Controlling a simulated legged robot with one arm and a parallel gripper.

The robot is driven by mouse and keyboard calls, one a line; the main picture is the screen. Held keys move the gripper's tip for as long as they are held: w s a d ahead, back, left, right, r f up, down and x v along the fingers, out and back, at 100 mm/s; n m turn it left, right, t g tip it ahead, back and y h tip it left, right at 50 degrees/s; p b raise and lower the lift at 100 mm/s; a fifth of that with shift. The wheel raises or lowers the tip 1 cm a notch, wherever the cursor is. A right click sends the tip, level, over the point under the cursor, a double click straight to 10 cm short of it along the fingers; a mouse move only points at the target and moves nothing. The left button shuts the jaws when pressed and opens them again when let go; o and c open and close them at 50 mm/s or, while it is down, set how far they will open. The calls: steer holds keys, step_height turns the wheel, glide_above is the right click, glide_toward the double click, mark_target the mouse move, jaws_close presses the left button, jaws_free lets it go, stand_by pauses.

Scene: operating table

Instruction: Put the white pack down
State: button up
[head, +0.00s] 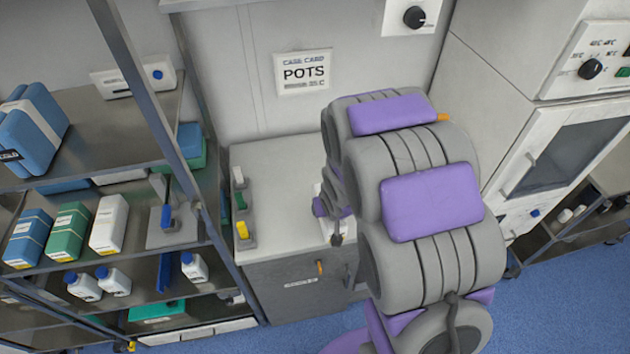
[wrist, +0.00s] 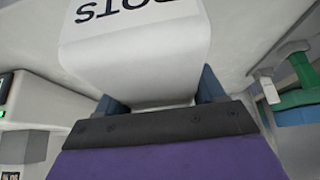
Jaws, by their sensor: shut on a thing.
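In the head view my grey and purple arm reaches over the pale counter top (head: 275,165) and hides most of the gripper and pack. Only a small sliver of white shows beside the arm there. I cannot tell whether the pack touches the counter.
White, green and yellow levers (head: 241,200) line the counter's left edge; white and green ones show at right in the wrist view (wrist: 300,95). A metal shelf rack (head: 150,110) with packs and bottles stands left. A white cabinet (head: 555,150) stands right. The counter's left-middle is clear.

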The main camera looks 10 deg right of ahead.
steer(key=w, duration=0.3)
steer(key=w+a+b, duration=0.1)
steer(key=w, duration=0.2)
steer(key=w+a+f, duration=0.1)
steer(key=w, duration=0.2)
steer(key=shift+w+b, duration=0.35)
steer(key=shift+w+d, duration=0.1)
steer(key=shift+w, duration=0.35)
steer(key=f, duration=0.2)
steer(key=f+b, duration=0.1)
steer(key=shift+a+f, duration=0.3)
steer(key=shift+f, duration=0.05)
steer(key=shift+r, duration=0.1)
steer(key=o, duration=1.2)
steer(key=shift+d, duration=0.1)
steer(key=shift+o, duration=0.2)
